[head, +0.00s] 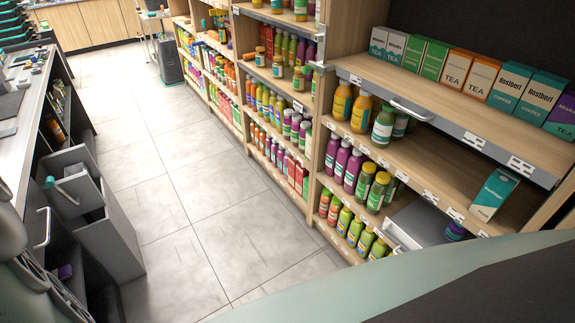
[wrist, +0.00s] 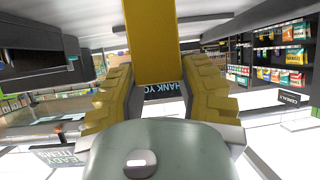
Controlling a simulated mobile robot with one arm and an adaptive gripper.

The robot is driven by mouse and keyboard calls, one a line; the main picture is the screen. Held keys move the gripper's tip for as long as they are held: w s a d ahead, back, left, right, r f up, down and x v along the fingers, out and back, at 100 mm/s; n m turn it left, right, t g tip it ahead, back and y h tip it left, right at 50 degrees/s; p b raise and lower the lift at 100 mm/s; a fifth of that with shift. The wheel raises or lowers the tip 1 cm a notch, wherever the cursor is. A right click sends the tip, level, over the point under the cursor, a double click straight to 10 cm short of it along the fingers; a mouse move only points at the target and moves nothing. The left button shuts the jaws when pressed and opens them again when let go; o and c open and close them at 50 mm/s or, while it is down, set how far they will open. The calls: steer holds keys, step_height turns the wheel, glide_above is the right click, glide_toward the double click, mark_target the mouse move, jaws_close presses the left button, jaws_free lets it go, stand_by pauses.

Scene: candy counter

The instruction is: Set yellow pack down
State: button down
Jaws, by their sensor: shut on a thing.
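The yellow pack (wrist: 150,40) shows in the wrist view as a plain yellow block at the top middle. My gripper (wrist: 154,76) is shut on it, with a yellowish ridged finger on each side. The lower end of the pack lies between the fingers and its upper end runs out of the picture. No surface is seen touching the pack. Neither the pack nor my gripper can be made out in the head view.
In the head view, a wooden shelf unit (head: 466,104) at right holds tea and coffee boxes (head: 456,69) and several bottles. A counter (head: 22,130) and grey bins (head: 117,240) stand at left. The tiled floor (head: 190,190) between them is clear.

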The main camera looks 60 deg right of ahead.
steer(key=shift+w+f, duration=0.1)
steer(key=shift+f, duration=0.15)
steer(key=c, duration=0.7)
jaws_free()
steer(key=shift+r, duration=0.3)
steer(key=shift+d, duration=0.25)
steer(key=v, duration=1.1)
steer(key=shift+d, duration=0.35)
